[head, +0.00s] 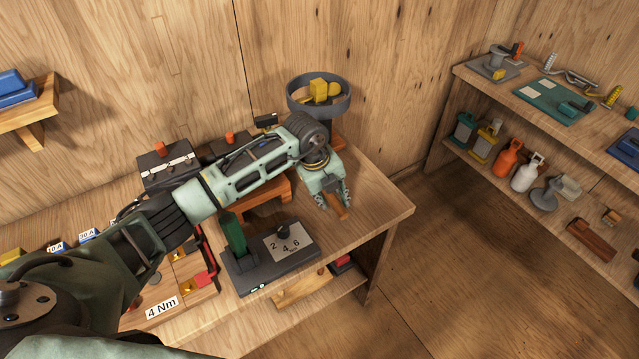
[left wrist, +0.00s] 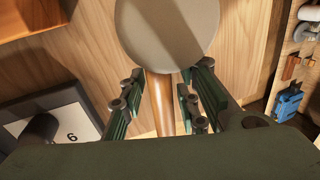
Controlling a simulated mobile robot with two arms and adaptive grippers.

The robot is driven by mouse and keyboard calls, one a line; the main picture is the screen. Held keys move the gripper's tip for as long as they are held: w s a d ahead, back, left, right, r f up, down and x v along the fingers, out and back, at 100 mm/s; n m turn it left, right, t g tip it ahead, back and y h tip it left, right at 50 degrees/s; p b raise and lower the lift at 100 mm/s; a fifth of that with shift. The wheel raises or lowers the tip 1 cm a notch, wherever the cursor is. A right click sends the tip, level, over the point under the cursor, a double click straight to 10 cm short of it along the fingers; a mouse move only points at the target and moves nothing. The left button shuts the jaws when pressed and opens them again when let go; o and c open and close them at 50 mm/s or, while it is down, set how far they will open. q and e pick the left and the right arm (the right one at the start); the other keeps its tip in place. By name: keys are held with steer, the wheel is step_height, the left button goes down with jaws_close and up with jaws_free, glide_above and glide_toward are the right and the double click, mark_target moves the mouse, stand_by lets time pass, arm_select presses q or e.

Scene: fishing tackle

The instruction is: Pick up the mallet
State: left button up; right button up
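The mallet shows in the left wrist view with a round grey head (left wrist: 170,30) and a brown wooden handle (left wrist: 158,95). In the head view only a short piece of its handle (head: 341,212) shows, near the right end of the workbench; my gripper hides the rest. My left gripper (head: 334,199) points down over the mallet. In the left wrist view its fingers (left wrist: 160,108) are open, one on each side of the handle, with a gap on both sides. My right gripper is not in view.
A dark box with a number dial (head: 284,247) and a green lever (head: 233,236) stands left of the gripper. A grey round pan with yellow pieces (head: 319,97) stands behind it. The workbench (head: 385,212) is bare to the right. Shelves (head: 470,77) with bottles stand across the floor.

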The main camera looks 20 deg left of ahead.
arm_select(q)
steer(key=c, duration=0.4)
steer(key=shift+c, duration=0.8)
steer(key=shift+r, duration=0.2)
jaws_close()
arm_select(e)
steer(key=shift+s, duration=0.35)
